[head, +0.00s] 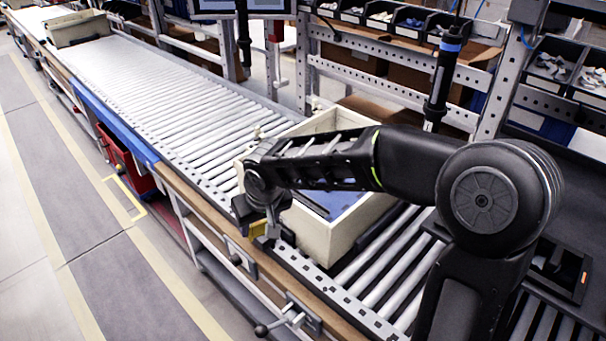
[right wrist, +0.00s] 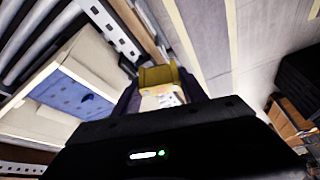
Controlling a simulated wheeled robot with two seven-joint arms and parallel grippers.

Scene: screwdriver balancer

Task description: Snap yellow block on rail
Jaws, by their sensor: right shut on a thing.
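A yellow block (head: 259,229) shows in the head view at the tip of my right gripper (head: 268,226), which is shut on it. The right wrist view shows the yellow block (right wrist: 160,77) between the fingers of my right gripper (right wrist: 160,92). The block is beside the near wall of a cream crate, above the perforated metal rail (head: 330,290) along the conveyor's near edge. I cannot tell whether the block touches the rail. My left gripper is not in view.
The cream crate (head: 345,232) with a blue bottom stands on the roller conveyor (head: 150,85). A screwdriver (head: 439,88) hangs behind the crate. Shelves with parts bins (head: 555,65) stand at the back right. The floor (head: 90,240) at the left is free.

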